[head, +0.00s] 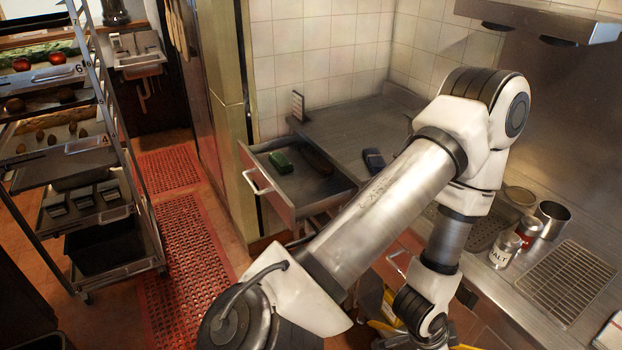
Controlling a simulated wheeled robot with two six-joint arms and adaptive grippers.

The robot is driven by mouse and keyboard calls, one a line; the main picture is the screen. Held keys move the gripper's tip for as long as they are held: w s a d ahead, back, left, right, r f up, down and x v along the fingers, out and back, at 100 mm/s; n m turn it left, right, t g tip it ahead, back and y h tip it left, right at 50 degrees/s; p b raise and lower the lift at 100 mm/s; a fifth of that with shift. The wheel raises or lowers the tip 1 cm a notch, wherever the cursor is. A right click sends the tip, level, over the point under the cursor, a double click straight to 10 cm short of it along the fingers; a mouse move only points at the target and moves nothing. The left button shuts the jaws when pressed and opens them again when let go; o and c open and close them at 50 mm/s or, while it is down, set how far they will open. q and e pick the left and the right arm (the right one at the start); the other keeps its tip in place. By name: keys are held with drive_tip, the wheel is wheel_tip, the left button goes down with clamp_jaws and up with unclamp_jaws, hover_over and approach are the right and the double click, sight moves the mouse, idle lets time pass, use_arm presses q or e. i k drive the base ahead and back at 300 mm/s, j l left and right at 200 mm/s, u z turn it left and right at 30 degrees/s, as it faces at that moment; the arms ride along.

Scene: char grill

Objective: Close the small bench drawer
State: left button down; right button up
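The small bench drawer (318,197) stands pulled out from the steel bench (345,125), open toward the lower left. Its bar handle (262,184) is on the front panel, facing the aisle. No gripper fingers can be made out in the head view. Nothing of mine is seen touching the handle.
A tray rack (108,155) stands at the left. Red floor mats (185,240) leave a clear strip between it and the drawer. A salt can (504,250), a metal cup (551,219) and a wire grate (567,283) are on the right counter. A dark blue object (373,160) lies on the bench.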

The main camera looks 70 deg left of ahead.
sight(295, 193)
drive_tip(key=i+j, duration=0.1)
drive_tip(key=j, duration=0.4)
drive_tip(key=i+j, duration=0.1)
drive_tip(key=j, duration=0.4)
drive_tip(key=i+j, duration=0.1)
drive_tip(key=j, duration=0.35)
drive_tip(key=k+j, duration=0.1)
drive_tip(key=j, duration=0.8)
drive_tip(key=k+j, duration=0.15)
drive_tip(key=j, duration=0.35)
drive_tip(key=k+j, duration=0.1)
drive_tip(key=j, duration=0.8)
drive_tip(key=k+j, duration=0.95)
drive_tip(key=k+j+z, duration=0.1)
drive_tip(key=k+j, duration=0.25)
drive_tip(key=k, duration=0.2)
drive_tip(key=i, duration=1)
